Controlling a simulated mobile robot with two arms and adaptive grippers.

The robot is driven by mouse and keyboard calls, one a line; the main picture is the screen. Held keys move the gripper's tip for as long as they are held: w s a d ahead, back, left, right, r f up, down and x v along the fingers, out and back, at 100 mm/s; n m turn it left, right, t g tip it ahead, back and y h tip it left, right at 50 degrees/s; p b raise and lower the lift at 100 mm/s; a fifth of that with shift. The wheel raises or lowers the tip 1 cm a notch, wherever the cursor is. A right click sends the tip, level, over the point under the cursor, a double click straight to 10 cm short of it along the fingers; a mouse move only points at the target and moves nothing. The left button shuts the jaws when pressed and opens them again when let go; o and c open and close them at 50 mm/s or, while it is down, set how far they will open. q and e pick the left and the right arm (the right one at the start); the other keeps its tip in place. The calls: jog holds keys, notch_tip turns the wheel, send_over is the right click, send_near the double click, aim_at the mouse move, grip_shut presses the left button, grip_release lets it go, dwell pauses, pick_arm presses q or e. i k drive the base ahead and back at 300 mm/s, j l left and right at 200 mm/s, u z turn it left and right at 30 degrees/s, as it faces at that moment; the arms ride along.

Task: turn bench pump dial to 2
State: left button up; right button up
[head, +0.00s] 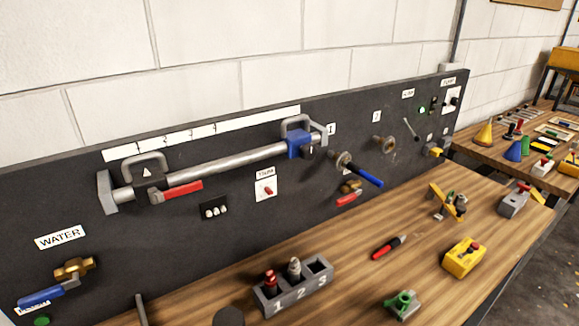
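A white dial plate (452,99) with a dark knob is at the far right end of the dark upright panel, under a small label (448,82) too small to read surely. A second white plate (265,188) with a red knob is at the panel's middle, its label also unclear. I cannot tell surely which one is the bench pump dial, nor what number either knob points to. Neither of my grippers shows in the head view.
The dark panel (60,185) carries a long rail (230,163), a blue-handled valve (366,174) and a water valve (72,269).

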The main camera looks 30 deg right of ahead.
aim_at(455, 100)
jog(key=k+l+z, duration=0.35)
jog(key=l+z, duration=0.4)
jog(key=k+l+z, duration=0.2)
jog(key=l+z, duration=0.15)
jog(key=k+l+z, duration=0.1)
jog(key=l+z, duration=0.3)
jog(key=l+u, duration=0.1)
jog(key=u, duration=0.25)
jog(key=i+l+u, duration=0.1)
jog(key=u, duration=0.3)
jog(key=l+u, duration=0.15)
jog(key=u, duration=0.2)
